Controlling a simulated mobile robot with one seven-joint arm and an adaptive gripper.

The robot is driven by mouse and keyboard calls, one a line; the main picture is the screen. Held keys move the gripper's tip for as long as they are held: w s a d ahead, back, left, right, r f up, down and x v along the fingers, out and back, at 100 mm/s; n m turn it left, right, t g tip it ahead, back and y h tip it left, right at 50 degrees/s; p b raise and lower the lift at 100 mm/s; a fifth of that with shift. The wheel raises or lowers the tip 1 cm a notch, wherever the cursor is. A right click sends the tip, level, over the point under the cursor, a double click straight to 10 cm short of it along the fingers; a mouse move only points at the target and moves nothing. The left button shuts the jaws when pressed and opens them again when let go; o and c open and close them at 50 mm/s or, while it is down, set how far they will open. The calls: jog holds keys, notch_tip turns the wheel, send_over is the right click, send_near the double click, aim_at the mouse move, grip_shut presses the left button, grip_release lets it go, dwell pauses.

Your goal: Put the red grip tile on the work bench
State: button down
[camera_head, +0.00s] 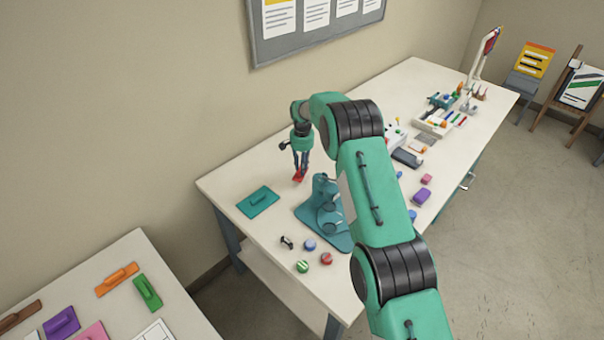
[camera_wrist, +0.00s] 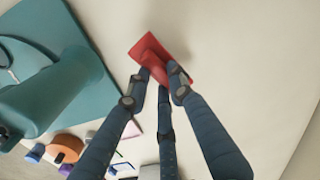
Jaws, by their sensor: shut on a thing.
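The red grip tile (camera_wrist: 150,47) is between the fingertips of my gripper (camera_wrist: 160,78) in the wrist view. My gripper is shut on the tile's raised grip. In the head view my gripper (camera_head: 300,174) points down over the far left part of the work bench (camera_head: 225,182), with the red tile (camera_head: 299,179) at its tips. The tile is at or close above the bench top; I cannot tell whether it touches. It lies between the teal grip tile and the teal press, towards the wall.
A teal grip tile (camera_head: 258,202) lies left of my gripper. A teal press (camera_head: 322,212) stands to its right. Several small round pieces (camera_head: 310,245) lie near the front edge. A second table (camera_head: 135,250) at lower left holds more coloured grip tiles.

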jog(key=shift+f, duration=1.85)
jog(key=shift+f, duration=0.1)
jog(key=c, duration=1.5)
grip_release()
jog(key=shift+c, duration=0.2)
notch_tip(320, 180, up, 12)
jog(key=shift+r, duration=0.1)
